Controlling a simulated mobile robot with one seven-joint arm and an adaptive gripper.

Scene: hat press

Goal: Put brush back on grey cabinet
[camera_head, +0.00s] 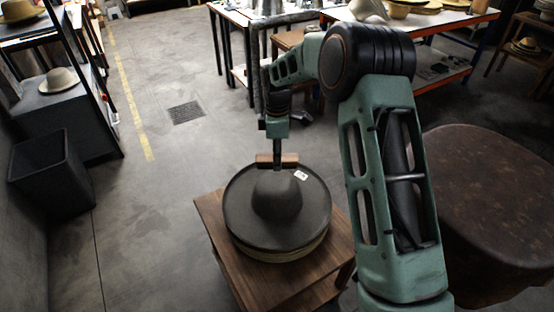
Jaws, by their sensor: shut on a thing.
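The brush (289,160) is a small brown wooden block. My gripper (277,155) points down and is shut on it. The brush is at the far brim of a dark grey wide-brimmed hat (247,216); I cannot tell whether it touches the brim. The hat tops a stack of hats on a brown wooden stand. A dark grey cabinet (70,125) stands at the upper left, with a light felt hat (59,80) on its top. My gripper is well to the right of this cabinet.
A dark open bin (52,170) stands in front of the cabinet. A dark rack frame rises beside it. The wooden stand (217,228) is at the centre, and a large brown rounded block (490,205) is at the right. The floor between stand and cabinet is clear. Tables stand behind.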

